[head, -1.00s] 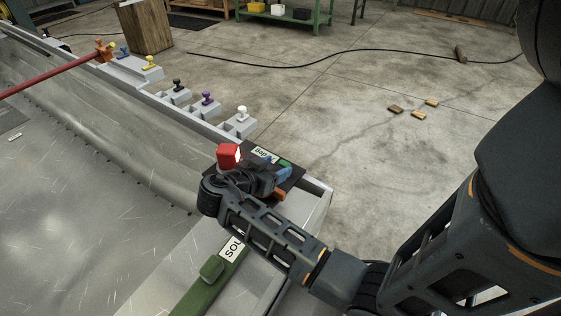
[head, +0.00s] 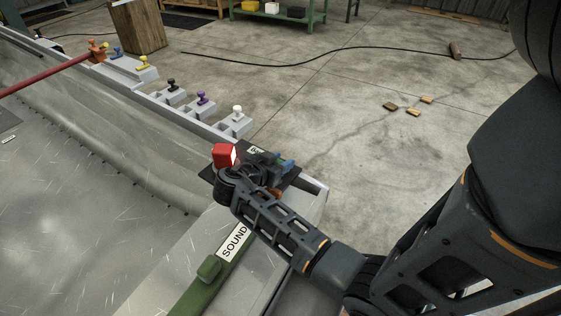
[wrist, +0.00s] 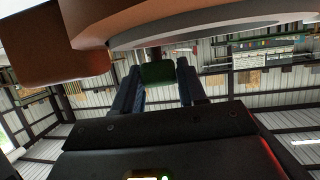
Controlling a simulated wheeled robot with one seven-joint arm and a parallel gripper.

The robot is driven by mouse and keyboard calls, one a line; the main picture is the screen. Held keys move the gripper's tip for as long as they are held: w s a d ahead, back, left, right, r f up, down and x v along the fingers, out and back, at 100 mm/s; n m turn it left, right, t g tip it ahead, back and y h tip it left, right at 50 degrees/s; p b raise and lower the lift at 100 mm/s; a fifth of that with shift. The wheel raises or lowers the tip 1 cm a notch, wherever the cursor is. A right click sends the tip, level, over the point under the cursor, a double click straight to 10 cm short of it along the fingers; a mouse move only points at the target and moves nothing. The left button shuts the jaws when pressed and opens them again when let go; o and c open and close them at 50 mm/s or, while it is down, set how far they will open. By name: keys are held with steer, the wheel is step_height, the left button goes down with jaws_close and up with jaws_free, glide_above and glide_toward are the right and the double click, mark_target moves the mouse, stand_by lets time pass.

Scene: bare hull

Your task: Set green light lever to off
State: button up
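My gripper (wrist: 158,85) reaches over the black labelled plate (head: 207,174) at the corner of the hull. In the wrist view its two dark blue fingers stand either side of a small green block (wrist: 158,73), which looks like a lever's grip. The block fills the gap at the tips; I cannot tell whether the fingers press on it. In the head view my gripper (head: 280,164) hides most of this spot and part of the plate's label. The lever's position cannot be read.
A red block (head: 224,156) with a white face stands close beside my gripper. A green handle (head: 209,267) sits on a green strip by a SOUND label (head: 234,242). White (head: 237,112), purple (head: 201,97) and black (head: 171,85) knobs line the hull edge. Open floor lies right.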

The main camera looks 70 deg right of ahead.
jaws_close()
steer(key=shift+r, duration=0.1)
steer(key=shift+s+d+r+y+p, duration=0.25)
steer(key=shift+d+y+p, duration=0.2)
steer(key=shift+y+p, duration=0.35)
steer(key=y+p, duration=0.1)
steer(key=d+t+y+p, duration=0.1)
steer(key=shift+s+d+r+p, duration=0.2)
steer(key=shift+r+p, duration=0.05)
steer(key=shift+p, duration=0.15)
steer(key=d+y+p, duration=0.1)
steer(key=d+t+y+p, duration=0.1)
steer(key=y+p, duration=0.1)
steer(key=shift+s+f, duration=0.15)
steer(key=shift+s, duration=0.15)
steer(key=shift+s+d+f+t+y+p, duration=0.1)
steer(key=shift+d+f+t+y+p, duration=0.2)
steer(key=shift+y+p, duration=0.35)
steer(key=shift+s+d+f+t+y+p, duration=0.1)
steer(key=shift+d+f+t+y+p, duration=0.15)
steer(key=shift+t+y+p, duration=0.35)
steer(key=shift+d, duration=0.1)
steer(key=o, duration=0.5)
jaws_free()
